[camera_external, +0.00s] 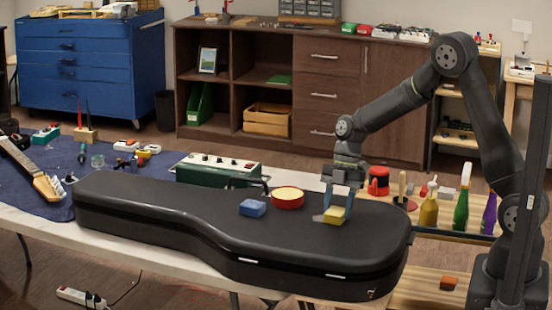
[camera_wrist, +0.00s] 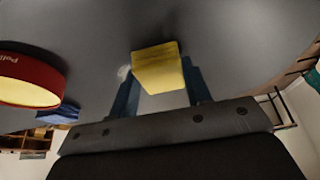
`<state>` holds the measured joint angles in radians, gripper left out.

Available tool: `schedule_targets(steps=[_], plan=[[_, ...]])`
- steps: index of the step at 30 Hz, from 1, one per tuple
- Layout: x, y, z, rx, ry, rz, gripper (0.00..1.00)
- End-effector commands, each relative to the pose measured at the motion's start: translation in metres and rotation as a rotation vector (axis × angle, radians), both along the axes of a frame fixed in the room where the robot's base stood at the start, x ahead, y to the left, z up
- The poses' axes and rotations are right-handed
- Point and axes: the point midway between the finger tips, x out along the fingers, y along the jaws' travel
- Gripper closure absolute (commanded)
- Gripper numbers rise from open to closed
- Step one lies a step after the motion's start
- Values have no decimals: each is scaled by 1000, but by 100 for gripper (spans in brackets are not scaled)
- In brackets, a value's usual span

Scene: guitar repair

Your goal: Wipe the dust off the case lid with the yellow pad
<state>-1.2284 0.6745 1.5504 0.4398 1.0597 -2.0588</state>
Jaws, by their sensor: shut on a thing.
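The black guitar case (camera_external: 165,205) lies closed on the table, its lid facing up. My gripper (camera_external: 338,212) is over the wide right end of the lid and is shut on the yellow pad (camera_external: 335,216). In the wrist view the yellow pad (camera_wrist: 158,70) sits between the fingers, close to the dark lid (camera_wrist: 215,40). A small pale patch, perhaps dust, shows just left of the pad in the wrist view. A pale patch also shows beside the pad in the external view. I cannot tell whether the pad touches the lid.
A red round tin (camera_external: 287,198) with a yellowish top and a blue block (camera_external: 252,208) sit on the lid left of my gripper. A green amplifier box (camera_external: 215,170) stands behind the case. Several coloured bottles (camera_external: 461,210) stand to the right.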

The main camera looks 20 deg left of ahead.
Motion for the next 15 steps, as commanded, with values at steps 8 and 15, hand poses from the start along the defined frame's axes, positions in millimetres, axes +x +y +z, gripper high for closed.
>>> schedule_targets(steps=[8,15], plan=[[0,14,0,-1,0,0,81],[0,26,0,0,0,0,81]])
